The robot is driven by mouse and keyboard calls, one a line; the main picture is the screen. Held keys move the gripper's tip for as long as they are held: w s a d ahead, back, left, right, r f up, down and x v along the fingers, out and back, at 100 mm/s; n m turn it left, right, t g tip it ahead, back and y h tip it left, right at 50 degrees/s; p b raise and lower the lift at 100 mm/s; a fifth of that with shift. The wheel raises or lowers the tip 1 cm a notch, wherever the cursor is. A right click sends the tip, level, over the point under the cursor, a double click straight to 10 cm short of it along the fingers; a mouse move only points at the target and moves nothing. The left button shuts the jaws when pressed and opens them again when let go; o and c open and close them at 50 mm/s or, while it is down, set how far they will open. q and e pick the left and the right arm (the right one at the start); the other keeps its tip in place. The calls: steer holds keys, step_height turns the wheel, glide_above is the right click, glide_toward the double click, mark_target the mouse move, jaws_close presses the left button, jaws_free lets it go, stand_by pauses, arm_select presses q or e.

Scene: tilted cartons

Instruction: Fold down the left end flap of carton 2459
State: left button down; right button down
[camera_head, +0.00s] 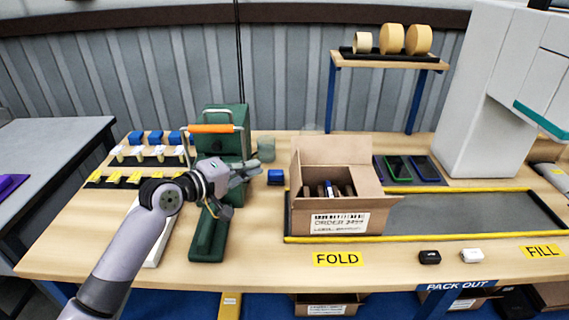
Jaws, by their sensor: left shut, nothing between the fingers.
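Carton 2459 (364,222) is an open brown box on the bench, with a white order label on its front. Its back flap (335,150) stands up, and its left end flap (296,178) shows as a narrow upright strip at the left side. Dark items and a blue-and-white one show inside. My left gripper (256,171) is shut and empty. It is left of the carton in the picture, apart from the left end flap, with its fingers pointing right. My right gripper is out of view.
A green machine (224,130) with an orange handle stands behind my left arm. A small blue block (275,177) lies between gripper and carton. A yellow-edged grey strip (450,212) runs right. A raised shelf (390,61) holds tape rolls. Black and white small items lie in front.

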mark_target(298, 160)
arm_select(q)
steer(key=shift+w+d+f+p, duration=0.25)
steer(key=shift+w+d+f, duration=0.2)
steer(key=shift+w+d, duration=0.65)
steer(key=shift+w+d+f+p, duration=0.25)
steer(key=shift+w+d+f, duration=0.25)
steer(key=shift+d, duration=1.05)
steer(key=shift+w+d+f+p, duration=0.25)
steer(key=shift+w+d+f, duration=0.2)
steer(key=shift+w+d, duration=0.65)
steer(key=shift+s+d, duration=0.3)
steer(key=shift+s, duration=0.05)
steer(key=shift+d+r+p, duration=0.15)
steer(key=shift+r+p, duration=0.1)
steer(key=shift+p, duration=0.55)
steer(key=shift+d+f, duration=0.1)
